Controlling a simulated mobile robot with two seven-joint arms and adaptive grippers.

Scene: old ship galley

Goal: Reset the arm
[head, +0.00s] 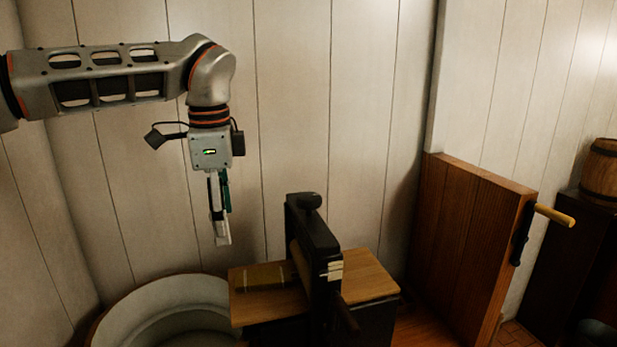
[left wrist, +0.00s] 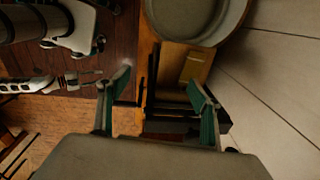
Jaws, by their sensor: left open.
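My left arm comes in from the left in the head view, bent down at the elbow. My left gripper (head: 221,240) points straight down and hangs in the air, above and behind the rim of the round pale tub and left of the black upright device (head: 318,245). In the left wrist view my left gripper (left wrist: 160,85) is open, its two green-sided fingers apart with nothing held between them.
The black device stands over a wooden board (head: 375,280). The round pale tub (head: 165,295) is at lower left. A wooden half-door (head: 465,245) with a yellow handle (head: 555,215) stands at right. A barrel (head: 600,172) sits on a dark cabinet. The pale plank wall is close behind.

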